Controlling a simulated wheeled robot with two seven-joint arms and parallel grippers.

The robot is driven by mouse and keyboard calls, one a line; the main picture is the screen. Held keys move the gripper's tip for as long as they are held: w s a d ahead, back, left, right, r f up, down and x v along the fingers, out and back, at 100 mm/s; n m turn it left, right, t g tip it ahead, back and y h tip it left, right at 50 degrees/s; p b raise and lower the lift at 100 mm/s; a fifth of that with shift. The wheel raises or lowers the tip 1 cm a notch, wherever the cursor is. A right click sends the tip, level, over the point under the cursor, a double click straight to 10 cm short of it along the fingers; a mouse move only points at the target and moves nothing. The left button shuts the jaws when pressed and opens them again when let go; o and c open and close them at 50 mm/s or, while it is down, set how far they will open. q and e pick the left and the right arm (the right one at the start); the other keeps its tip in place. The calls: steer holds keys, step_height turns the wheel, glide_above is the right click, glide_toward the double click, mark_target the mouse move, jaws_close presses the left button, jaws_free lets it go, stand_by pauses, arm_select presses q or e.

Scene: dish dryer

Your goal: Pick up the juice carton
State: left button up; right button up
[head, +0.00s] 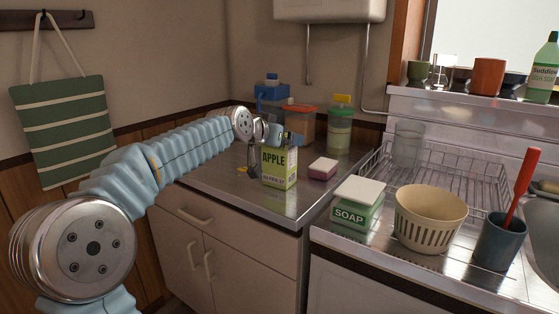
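The juice carton (278,169) is a small green and white box with the word APPLE on its front. It appears upright on the metal counter near the front edge. My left arm reaches in from the left, and my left gripper (266,137) is at the upper left of the carton, close to its top. The gripper's fingers are small and partly overlap the carton's top, so I cannot tell whether they touch it or are closed. My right gripper is not in view.
A pink sponge (322,168) lies right of the carton. Behind stand an orange-lidded container (299,126), a green jar (340,130) and a blue item (271,95). Right are a soap box (357,207), cream basket (430,218), blue cup (499,243) and wire dish rack (445,166).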

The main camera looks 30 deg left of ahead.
arm_select(q)
steer(key=c, duration=1.4)
steer(key=shift+r, duration=0.1)
steer(key=shift+c, duration=1.2)
